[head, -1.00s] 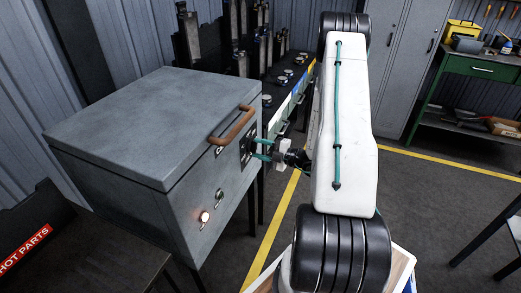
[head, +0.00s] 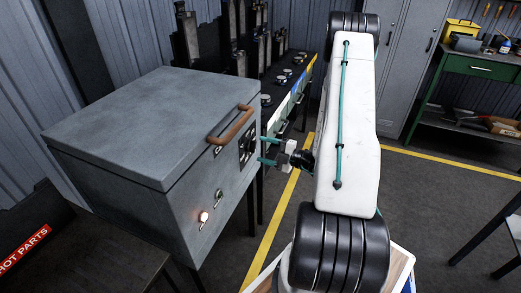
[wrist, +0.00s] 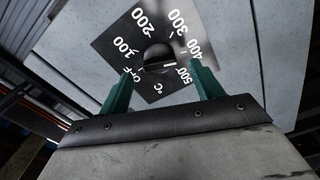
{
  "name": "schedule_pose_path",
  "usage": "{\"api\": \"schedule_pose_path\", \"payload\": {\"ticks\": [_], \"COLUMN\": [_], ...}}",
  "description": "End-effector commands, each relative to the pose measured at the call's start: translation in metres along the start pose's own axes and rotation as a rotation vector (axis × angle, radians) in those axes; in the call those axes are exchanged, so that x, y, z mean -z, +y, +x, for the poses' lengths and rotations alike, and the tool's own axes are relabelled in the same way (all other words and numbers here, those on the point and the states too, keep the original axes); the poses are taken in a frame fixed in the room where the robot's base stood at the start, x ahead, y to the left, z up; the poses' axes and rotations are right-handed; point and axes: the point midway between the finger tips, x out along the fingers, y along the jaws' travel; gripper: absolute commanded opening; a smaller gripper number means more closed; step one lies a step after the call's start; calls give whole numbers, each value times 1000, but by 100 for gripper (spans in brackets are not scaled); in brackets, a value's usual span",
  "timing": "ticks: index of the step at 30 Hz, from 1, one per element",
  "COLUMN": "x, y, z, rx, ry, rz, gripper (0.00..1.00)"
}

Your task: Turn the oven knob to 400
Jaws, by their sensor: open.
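The oven (head: 125,130) is a grey metal box with a copper-coloured handle at its front. Its dark dial plate (head: 240,156) carries white marks from OFF to 500 in the wrist view (wrist: 118,62). The dark round oven knob (wrist: 158,56) sits at the plate's middle, with a bar across its face. I cannot tell for sure which number it points to. My gripper (head: 264,150) is open with green fingers, just off the front of the dial. In the wrist view my fingertips (wrist: 160,76) stand on both sides below the knob, apart from it, with nothing between them.
The copper handle (head: 231,124) sticks out just above the dial. A lit lamp (head: 204,217) and a small switch (head: 219,194) sit lower on the oven front. A dark bench with moulds (head: 285,75) stands behind.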

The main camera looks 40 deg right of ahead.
Motion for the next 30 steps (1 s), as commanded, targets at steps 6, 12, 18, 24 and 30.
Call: {"api": "schedule_pose_path", "payload": {"ticks": [6,12,18,24,30], "x": [-1,0,0,0,0], "y": [0,0,0,0,0], "z": [-38,-54,-55,-55,-55], "rx": [-1,0,0,0,0], "ry": [-4,-2,0,-1,-1], "rz": [1,1,1,1,-2], "gripper": [65,65,65,65,65]}}
